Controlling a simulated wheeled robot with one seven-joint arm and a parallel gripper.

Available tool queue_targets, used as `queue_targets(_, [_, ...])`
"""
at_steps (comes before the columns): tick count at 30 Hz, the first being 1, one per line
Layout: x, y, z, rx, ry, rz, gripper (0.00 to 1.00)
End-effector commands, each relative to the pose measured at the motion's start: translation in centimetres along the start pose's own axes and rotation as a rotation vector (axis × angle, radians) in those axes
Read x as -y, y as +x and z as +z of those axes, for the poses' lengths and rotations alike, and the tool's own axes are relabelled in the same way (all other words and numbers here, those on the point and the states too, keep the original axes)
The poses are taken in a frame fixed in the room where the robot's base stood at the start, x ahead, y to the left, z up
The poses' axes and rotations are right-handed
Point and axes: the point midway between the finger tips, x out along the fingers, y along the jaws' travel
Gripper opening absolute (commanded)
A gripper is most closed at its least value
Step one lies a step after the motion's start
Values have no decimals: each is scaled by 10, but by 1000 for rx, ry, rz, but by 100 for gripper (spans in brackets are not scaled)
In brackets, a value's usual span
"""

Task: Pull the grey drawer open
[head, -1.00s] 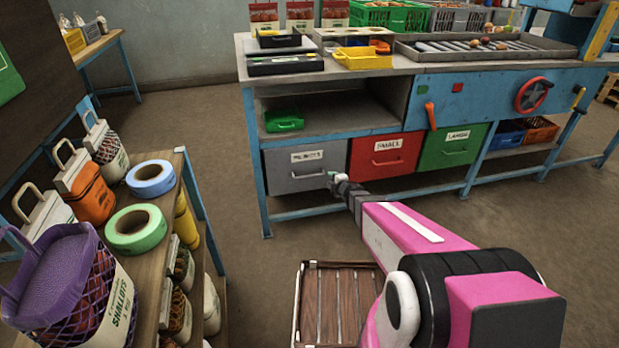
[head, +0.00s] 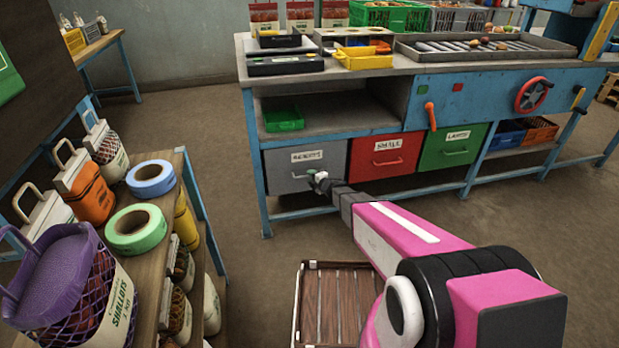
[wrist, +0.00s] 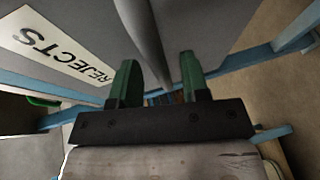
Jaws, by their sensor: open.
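The grey drawer (head: 290,176) is at the left of the row under the bench and looks shut. Its label reads REJECTS in the wrist view (wrist: 70,55). Its bar handle (head: 300,177) runs across the front; the wrist view shows a grey bar (wrist: 146,40) just ahead of the fingers. My gripper (head: 318,178) is at the right part of the drawer front, close to the handle. In the wrist view its two green fingers (wrist: 158,82) are apart, with the bar reaching toward the gap between them. I cannot tell whether they touch it.
A red drawer (head: 385,158) and a green drawer (head: 455,147) sit to the right. A wooden slatted crate (head: 335,305) stands on the floor below my arm. A shelf (head: 172,225) with sacks and tape rolls is at the left. The floor before the drawers is mostly clear.

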Motion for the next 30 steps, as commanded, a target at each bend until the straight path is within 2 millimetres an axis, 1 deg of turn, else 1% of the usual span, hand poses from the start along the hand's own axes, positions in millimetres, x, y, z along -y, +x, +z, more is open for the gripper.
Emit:
queue_targets(1, [1, 9, 1, -1, 0, 0, 42])
queue_targets(4, [1, 16, 0, 0, 1, 0, 42])
queue_targets(13, [0, 18, 0, 1, 1, 0, 42])
queue_targets(14, [0, 18, 0, 1, 1, 0, 32])
queue_targets(15, [0, 18, 0, 1, 1, 0, 19])
queue_targets(17, [0, 18, 0, 1, 1, 0, 0])
queue_targets(26, [0, 16, -1, 1, 1, -1, 0])
queue_targets(30, [1, 11, -3, 1, 1, -1, 0])
